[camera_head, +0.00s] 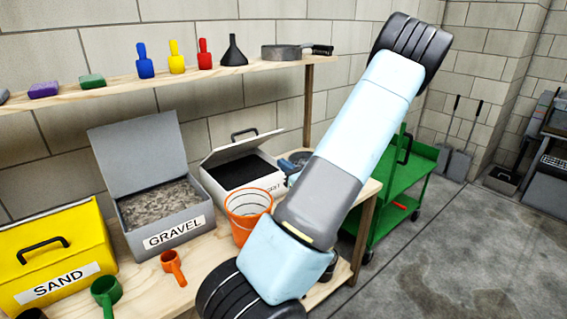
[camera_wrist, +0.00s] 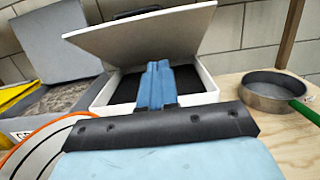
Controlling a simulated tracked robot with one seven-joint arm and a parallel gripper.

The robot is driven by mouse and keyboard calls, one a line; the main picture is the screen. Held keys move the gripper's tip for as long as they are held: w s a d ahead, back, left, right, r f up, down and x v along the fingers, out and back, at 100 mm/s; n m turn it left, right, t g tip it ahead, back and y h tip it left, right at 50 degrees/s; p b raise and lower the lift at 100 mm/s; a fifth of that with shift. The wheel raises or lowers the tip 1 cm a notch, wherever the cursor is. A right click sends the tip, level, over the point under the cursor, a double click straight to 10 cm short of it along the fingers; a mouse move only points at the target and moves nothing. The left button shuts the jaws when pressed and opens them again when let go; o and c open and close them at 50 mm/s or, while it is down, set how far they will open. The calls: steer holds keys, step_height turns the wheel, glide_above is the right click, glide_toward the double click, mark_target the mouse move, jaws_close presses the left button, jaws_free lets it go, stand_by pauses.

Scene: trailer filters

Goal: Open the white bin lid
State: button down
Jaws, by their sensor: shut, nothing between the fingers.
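The white bin (camera_head: 258,186) stands on the bench to the right of the gravel bin, with dark material inside. Its white lid (camera_head: 228,149) is partly raised and tilted, with a black handle (camera_head: 245,132) on top. In the wrist view the lid (camera_wrist: 150,32) slopes above the bin's opening. My gripper (camera_wrist: 160,70) is shut and empty, its blue fingers in front of the dark opening, below the lid's front edge. I cannot tell whether the fingers touch the lid.
The grey gravel bin (camera_head: 172,228) stands open at left, beside the closed yellow sand bin (camera_head: 50,255). An orange bucket (camera_head: 248,212) stands close in front of the white bin. A round pan (camera_wrist: 270,94) with a green handle lies at right in the wrist view. A wooden shelf (camera_head: 130,88) runs above.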

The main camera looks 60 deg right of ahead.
glide_toward(260, 138)
steer(key=w+d+f, duration=0.1)
steer(key=w+f, duration=0.2)
steer(key=shift+w+d+r, duration=0.25)
steer(key=shift+w+r, duration=0.4)
steer(key=shift+r, duration=0.25)
steer(key=shift+w+d+r, duration=0.2)
steer(key=shift+w+r, duration=0.4)
steer(key=shift+r, duration=0.25)
